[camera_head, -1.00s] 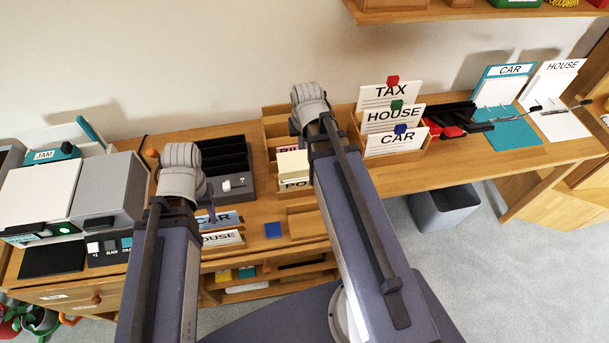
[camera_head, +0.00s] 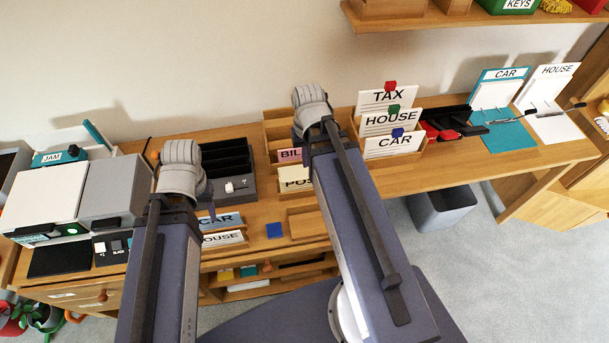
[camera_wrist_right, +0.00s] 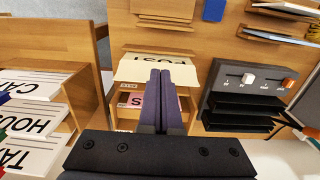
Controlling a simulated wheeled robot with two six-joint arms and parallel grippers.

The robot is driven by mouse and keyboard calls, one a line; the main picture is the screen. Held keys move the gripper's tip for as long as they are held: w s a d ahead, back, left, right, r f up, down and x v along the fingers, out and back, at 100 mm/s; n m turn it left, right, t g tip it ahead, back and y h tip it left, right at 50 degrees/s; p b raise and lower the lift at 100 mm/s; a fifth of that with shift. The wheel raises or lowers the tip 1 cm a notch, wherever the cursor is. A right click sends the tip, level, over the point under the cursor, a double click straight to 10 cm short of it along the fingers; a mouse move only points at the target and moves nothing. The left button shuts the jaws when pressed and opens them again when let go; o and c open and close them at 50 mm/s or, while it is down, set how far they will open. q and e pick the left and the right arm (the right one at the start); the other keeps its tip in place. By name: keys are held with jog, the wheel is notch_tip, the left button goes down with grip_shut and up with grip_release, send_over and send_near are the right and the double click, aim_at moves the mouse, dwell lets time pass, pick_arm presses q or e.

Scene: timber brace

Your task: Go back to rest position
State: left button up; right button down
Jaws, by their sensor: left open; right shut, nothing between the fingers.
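My right gripper (camera_wrist_right: 160,76) is shut and empty in the right wrist view. Its fingertips are above the wooden letter sorter, in front of a cream card marked POST (camera_wrist_right: 187,72). I cannot tell whether they touch it. In the head view the right arm (camera_head: 365,225) reaches up to the sorter, and its fingers are mostly hidden behind the wrist. My left arm (camera_head: 165,265) reaches in at the left, over the desk's front part. Its left gripper (camera_head: 209,207) is open, mostly hidden by the wrist, close to the CAR and HOUSE labels.
The wooden desk (camera_head: 470,169) carries a scanner-like machine (camera_head: 42,195) at left, a black tray (camera_head: 226,158), and TAX, HOUSE and CAR files (camera_head: 390,122). A shelf (camera_head: 430,20) hangs above right. A grey bin (camera_head: 440,207) stands below the desk.

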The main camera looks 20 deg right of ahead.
pick_arm(q)
jog(key=shift+r+p, duration=0.6)
jog(key=shift+r, duration=0.3)
pick_arm(e)
jog(key=shift+w+d+r, duration=0.1)
jog(key=shift+w+r, duration=0.15)
jog(key=shift+r, duration=0.7)
pick_arm(q)
jog(key=shift+w, duration=0.1)
